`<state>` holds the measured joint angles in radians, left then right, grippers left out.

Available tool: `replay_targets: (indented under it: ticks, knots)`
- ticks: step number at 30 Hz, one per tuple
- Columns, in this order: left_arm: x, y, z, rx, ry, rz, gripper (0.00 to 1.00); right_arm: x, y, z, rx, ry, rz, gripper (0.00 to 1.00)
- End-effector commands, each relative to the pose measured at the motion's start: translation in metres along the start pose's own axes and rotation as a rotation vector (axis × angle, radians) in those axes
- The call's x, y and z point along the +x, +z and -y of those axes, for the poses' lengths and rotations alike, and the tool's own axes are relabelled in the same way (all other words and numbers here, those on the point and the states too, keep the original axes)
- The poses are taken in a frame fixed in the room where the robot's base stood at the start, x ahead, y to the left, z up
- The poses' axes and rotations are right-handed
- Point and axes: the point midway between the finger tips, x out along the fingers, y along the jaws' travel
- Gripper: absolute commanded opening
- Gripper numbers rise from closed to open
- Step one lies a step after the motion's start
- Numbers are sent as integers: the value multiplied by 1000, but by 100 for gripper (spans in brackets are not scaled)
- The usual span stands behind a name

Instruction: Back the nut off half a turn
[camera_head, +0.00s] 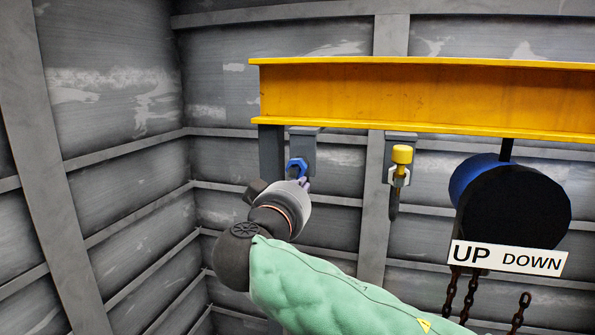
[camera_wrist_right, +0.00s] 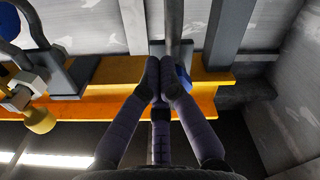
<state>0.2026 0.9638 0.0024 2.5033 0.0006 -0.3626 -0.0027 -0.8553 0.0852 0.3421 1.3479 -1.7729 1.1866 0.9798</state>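The blue nut (camera_head: 297,168) sits at the front of a small grey bracket under the left end of a yellow beam. My right gripper (camera_head: 305,184) is just below and to the right of it in the head view, at the end of my green-sleeved arm. In the right wrist view the purple fingers (camera_wrist_right: 160,80) come together at their tips, with no clear gap between them. A part of the blue nut (camera_wrist_right: 183,76) shows behind the tips. The fingers hide the rest, so I cannot tell whether they touch it. My left gripper is out of view.
The yellow beam (camera_head: 420,95) runs above. A second bracket (camera_head: 402,142) holds a yellow-headed part (camera_head: 402,154). A dark round hoist (camera_head: 515,205) with an UP/DOWN sign (camera_head: 507,258) and chains hangs at right. A grey post (camera_head: 271,152) stands close left of the nut.

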Motion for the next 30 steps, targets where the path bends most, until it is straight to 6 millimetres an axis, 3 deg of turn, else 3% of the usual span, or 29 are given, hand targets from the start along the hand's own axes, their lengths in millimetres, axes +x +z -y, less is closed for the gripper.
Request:
replay_targets:
  ticks: [16, 30]
  knots:
    - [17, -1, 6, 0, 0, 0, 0, -4, 7, 0, 2, 0, -3, 0]
    - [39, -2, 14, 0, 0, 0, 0, -50, 8, 2, 1, -1, -3, 0]
